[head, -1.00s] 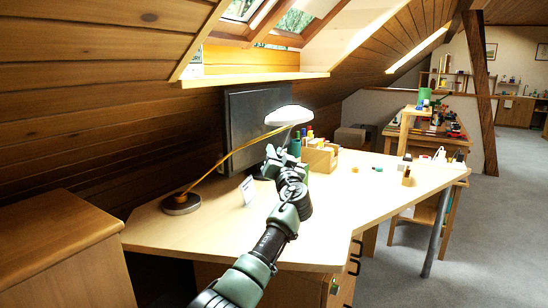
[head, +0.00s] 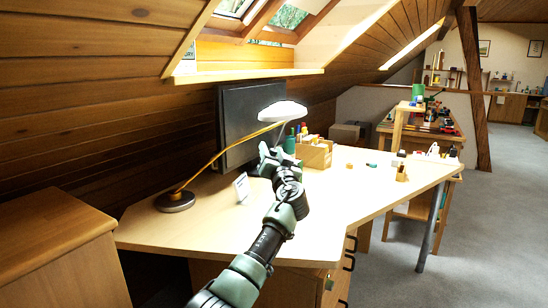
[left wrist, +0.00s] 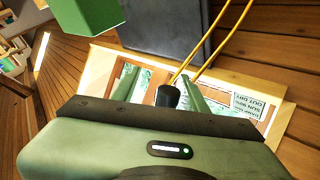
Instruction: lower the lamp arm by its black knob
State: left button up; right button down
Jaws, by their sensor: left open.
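The desk lamp has a white shade (head: 283,111), a thin yellow arm (head: 222,154) and a dark round base (head: 175,201) on the desk. The arm slants up from the base to the shade. My left gripper (head: 268,154) is just below the shade, at the arm's upper end. In the left wrist view the black knob (left wrist: 168,96) shows between the two green fingers of the open left gripper (left wrist: 160,82), nearer the right one. Whether a finger touches it, I cannot tell. In the head view the knob is hidden. My right gripper is not in view.
A dark monitor (head: 248,118) stands behind the lamp. A small white card (head: 241,187) stands on the desk (head: 190,230). The desk's front left is clear.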

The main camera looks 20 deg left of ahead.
pick_arm(q)
jog(key=v, duration=0.7)
jog(key=shift+s+d, duration=0.15)
jog(key=shift+s, duration=0.05)
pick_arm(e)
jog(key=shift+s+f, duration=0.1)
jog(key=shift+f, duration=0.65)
pick_arm(q)
jog(key=shift+f, duration=0.1)
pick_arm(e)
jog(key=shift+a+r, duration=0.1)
